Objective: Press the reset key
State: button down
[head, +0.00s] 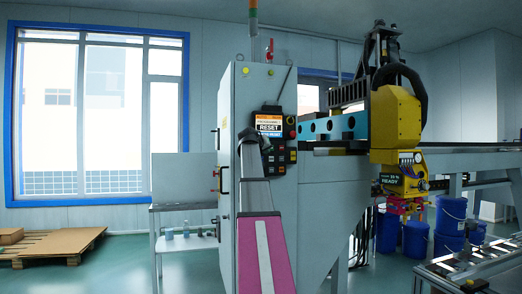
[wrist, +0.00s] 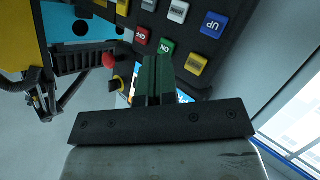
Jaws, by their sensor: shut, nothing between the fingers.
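In the head view the control panel's screen (head: 268,124) shows the word RESET, with several keys (head: 280,152) below it, too small to read. In the wrist view the keypad (wrist: 240,50) is close. It carries a green key (wrist: 166,46), a red key (wrist: 141,36), a yellow key (wrist: 195,64) beyond the fingertips to the right, a blue UP key (wrist: 213,24) and grey keys (wrist: 179,11). I cannot read which key is reset. My gripper (wrist: 156,62) is shut and empty, its tips just below the green key in the picture. Contact cannot be told.
A red mushroom button (wrist: 109,61) and a yellow-and-black knob (wrist: 119,83) sit left of my fingers. In the head view a grey cabinet (head: 310,215) bears the panel, and a yellow machine head (head: 396,120) stands to the right. A pallet (head: 45,245) lies at left.

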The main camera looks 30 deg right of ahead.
jog(key=shift+w+d, duration=0.2)
jog(key=shift+w, duration=0.6)
jog(key=shift+w+d, duration=0.2)
jog(key=shift+w, duration=0.6)
jog(key=shift+w+d, duration=0.2)
jog(key=shift+w, duration=0.6)
jog(key=shift+w, duration=0.2)
jog(key=shift+w+d, duration=0.1)
jog(key=shift+w, duration=0.15)
jog(key=shift+w, duration=0.4)
dwell(0.8)
jog(key=shift+s, duration=0.85)
jog(key=shift+s, duration=0.1)
jog(key=s, duration=0.2)
jog(key=s+a, duration=0.1)
jog(key=s, duration=0.1)
jog(key=shift+s+a, duration=0.2)
jog(key=shift+s, duration=0.15)
